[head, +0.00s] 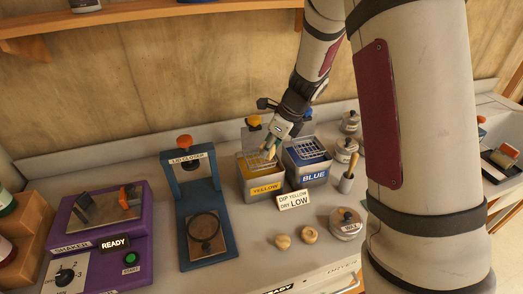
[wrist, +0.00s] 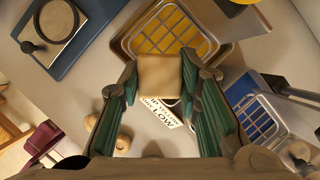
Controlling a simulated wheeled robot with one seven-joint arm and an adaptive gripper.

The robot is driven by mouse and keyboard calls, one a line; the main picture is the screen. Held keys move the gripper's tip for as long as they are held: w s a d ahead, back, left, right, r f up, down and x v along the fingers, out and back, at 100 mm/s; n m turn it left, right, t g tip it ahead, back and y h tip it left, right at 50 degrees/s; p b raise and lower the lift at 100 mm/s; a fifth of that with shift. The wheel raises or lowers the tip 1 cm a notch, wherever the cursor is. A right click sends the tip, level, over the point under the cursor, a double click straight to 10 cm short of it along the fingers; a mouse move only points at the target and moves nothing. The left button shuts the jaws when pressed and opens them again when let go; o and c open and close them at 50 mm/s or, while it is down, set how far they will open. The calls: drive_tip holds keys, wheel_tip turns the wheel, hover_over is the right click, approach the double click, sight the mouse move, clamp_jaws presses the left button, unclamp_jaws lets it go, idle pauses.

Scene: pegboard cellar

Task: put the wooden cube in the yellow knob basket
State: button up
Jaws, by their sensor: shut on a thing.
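The wooden cube (wrist: 160,76) is held between the green finger pads of my gripper (wrist: 164,100) in the wrist view. In the head view my gripper (head: 271,150) hangs over the yellow-labelled tank (head: 264,189), and the cube is small and partly hidden there. The wire basket (wrist: 168,36) over the yellow tank lies just beyond the cube in the wrist view. The basket also shows in the head view (head: 250,163). An orange-yellow knob (head: 253,120) stands above its back. The cube's exact height above the basket is unclear.
A blue-labelled tank (head: 313,178) with its own basket (head: 311,148) stands close on the right. A "DIP YELLOW DRY LOW" card (head: 294,200) is in front. A blue lid closer (head: 203,205) and purple shaker (head: 100,230) stand left. Two round wooden pieces (head: 309,235) lie in front.

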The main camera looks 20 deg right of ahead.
sight(261, 160)
drive_tip(key=shift+o, duration=0.2)
drive_tip(key=w, duration=0.1)
drive_tip(key=w+a, duration=0.1)
drive_tip(key=w, duration=0.1)
drive_tip(key=shift+w+a+f, duration=0.15)
drive_tip(key=shift+a, duration=0.05)
wheel_tip(261, 160, down, 2)
drive_tip(key=shift+f+p, duration=0.25)
drive_tip(key=shift+p, duration=0.25)
drive_tip(key=shift+c, duration=0.2)
drive_tip(key=shift+o, duration=0.2)
drive_tip(key=shift+f, duration=0.55)
drive_tip(key=shift+f, duration=0.1)
drive_tip(key=o, duration=0.7)
drive_tip(key=shift+o, duration=0.2)
